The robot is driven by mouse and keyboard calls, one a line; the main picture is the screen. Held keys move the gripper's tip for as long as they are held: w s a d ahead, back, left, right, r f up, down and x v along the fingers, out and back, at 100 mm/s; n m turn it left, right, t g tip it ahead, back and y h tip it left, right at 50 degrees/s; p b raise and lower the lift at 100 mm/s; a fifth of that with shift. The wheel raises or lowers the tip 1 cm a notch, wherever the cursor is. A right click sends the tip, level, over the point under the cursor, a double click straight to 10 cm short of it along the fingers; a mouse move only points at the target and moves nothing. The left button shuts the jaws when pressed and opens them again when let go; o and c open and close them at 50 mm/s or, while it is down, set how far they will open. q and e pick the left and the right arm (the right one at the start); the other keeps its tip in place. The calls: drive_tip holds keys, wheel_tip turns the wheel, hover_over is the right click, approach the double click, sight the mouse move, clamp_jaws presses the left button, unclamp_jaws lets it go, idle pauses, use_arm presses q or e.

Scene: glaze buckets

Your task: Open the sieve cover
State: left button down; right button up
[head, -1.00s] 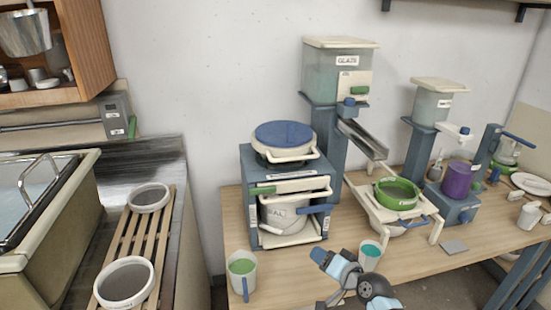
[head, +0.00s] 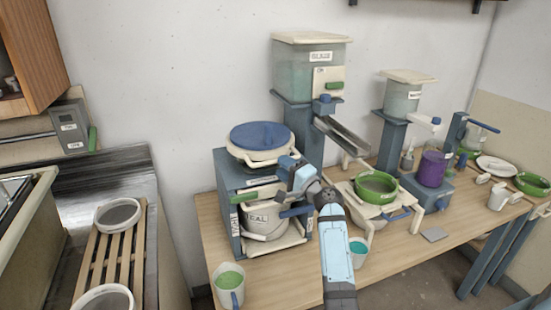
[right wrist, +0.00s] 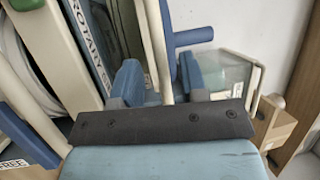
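The round sieve cover (head: 261,136) is blue and lies flat, closed on a cream sieve body on top of a blue stand (head: 226,180). A cream handle bar (head: 262,163) runs along its front; a cream bar (right wrist: 153,40) also shows in the right wrist view. My right gripper (head: 287,163) is at the front right of the sieve, by this bar. In the right wrist view its two blue fingers (right wrist: 160,82) stand apart, with the bar between them. Contact cannot be told. My left gripper is not in view.
A cream bucket (head: 263,221) sits inside the stand below. A cup of green glaze (head: 229,282) stands at the table's front left. A chute (head: 342,135) and a green-rimmed sieve (head: 376,187) are to the right. Slatted racks stand left of the table.

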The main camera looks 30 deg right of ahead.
drive_tip(key=shift+x, duration=1.85)
clamp_jaws()
